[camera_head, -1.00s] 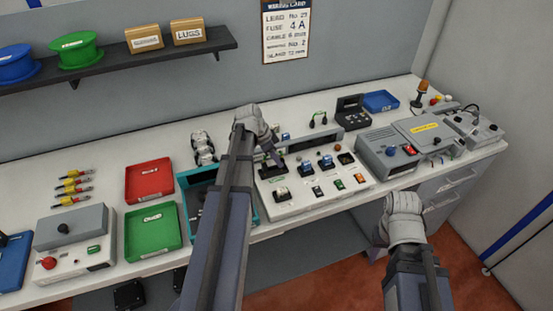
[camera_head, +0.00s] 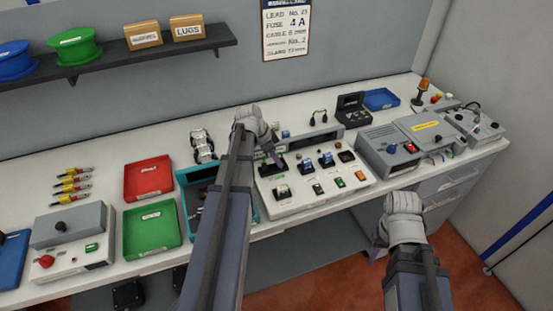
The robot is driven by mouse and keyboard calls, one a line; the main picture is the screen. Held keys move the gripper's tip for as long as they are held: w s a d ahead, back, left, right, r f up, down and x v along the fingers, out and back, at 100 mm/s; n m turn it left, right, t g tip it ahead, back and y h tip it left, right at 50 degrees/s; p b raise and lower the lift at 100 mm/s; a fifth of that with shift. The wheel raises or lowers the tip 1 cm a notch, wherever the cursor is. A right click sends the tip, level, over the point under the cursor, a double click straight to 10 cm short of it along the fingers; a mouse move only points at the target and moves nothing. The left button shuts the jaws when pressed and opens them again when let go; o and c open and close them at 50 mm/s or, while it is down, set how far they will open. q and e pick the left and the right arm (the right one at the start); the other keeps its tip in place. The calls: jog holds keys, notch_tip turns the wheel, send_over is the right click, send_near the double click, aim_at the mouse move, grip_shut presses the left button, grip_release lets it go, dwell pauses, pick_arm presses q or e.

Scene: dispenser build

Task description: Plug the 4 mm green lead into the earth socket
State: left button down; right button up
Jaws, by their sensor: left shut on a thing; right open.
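My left gripper (camera_head: 274,161) reaches over the white panel (camera_head: 330,197), at a black module near the panel's back left. It is shut, but what it holds is hidden by the gripper and too small to make out. A thin lead with green and black parts (camera_head: 318,114) arches on the bench behind the panel. I cannot tell whether it is the 4 mm green lead. I cannot pick out the earth socket among the panel's small parts. My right gripper (camera_head: 382,244) is open, low in front of the bench's front edge, clear of the panel; its fingertips are hardly visible.
A teal bin (camera_head: 190,180) stands left of the panel, partly behind my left arm. Red (camera_head: 148,178) and green (camera_head: 152,228) trays lie further left. A grey power unit (camera_head: 390,152) stands to the right. A wiring card (camera_head: 286,30) hangs on the wall.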

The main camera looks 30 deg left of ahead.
pick_arm(q)
jog(key=shift+f+b, duration=0.35)
jog(key=shift+f, duration=0.05)
dwell(0.8)
jog(key=shift+c, duration=1.3)
grip_release()
jog(key=shift+r, duration=0.1)
jog(key=shift+r+p, duration=3.5)
jog(key=shift+p, duration=0.05)
